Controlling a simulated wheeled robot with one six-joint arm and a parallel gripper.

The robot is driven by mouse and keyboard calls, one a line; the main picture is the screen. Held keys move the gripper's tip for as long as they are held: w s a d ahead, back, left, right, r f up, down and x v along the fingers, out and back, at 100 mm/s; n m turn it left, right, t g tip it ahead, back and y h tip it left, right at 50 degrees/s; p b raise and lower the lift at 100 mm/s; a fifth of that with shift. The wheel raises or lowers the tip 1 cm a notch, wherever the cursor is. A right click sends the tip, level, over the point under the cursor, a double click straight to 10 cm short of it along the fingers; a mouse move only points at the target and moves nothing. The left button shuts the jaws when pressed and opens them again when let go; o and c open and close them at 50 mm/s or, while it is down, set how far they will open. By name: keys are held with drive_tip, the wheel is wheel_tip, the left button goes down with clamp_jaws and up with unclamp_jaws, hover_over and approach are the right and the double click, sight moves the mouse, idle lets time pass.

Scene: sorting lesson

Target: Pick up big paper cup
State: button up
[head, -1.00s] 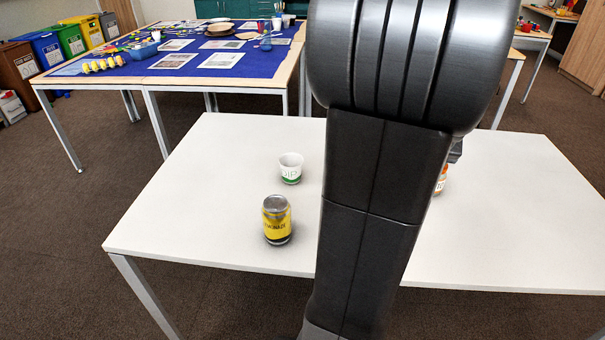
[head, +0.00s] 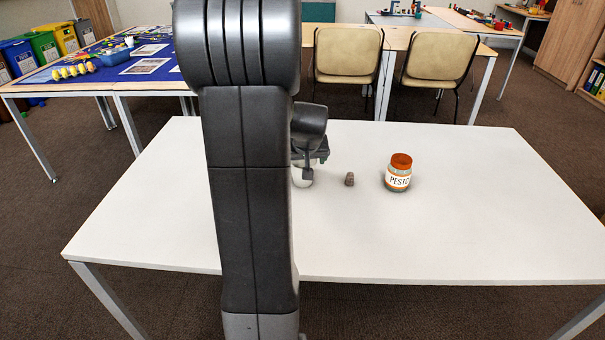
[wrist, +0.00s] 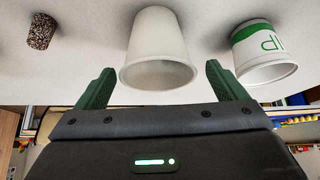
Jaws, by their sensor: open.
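In the wrist view, a plain white cup (wrist: 157,45) stands in the middle, beyond and between the fingertips of my gripper (wrist: 159,70). The fingers are spread wide, one on each side of it, and hold nothing. A second cup (wrist: 265,52), white with green bands and lettering, stands at the right, beyond the right finger. The plain cup looks larger there. In the head view, my gripper (head: 309,165) is behind my arm, and a white cup (head: 302,178) shows only partly below it. The green-banded cup is not visible in the head view now.
A pesto jar (head: 398,174) with an orange lid stands right of my gripper on the white table (head: 450,235). A small brown speckled cork-like piece (head: 349,179) lies between them; it also shows in the wrist view (wrist: 41,31). The table's front right is clear.

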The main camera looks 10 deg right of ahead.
sight(302, 165)
drive_tip(key=shift+x, duration=2)
drive_tip(key=shift+s, duration=0.1)
drive_tip(key=c, duration=1)
drive_tip(key=shift+c, duration=0.2)
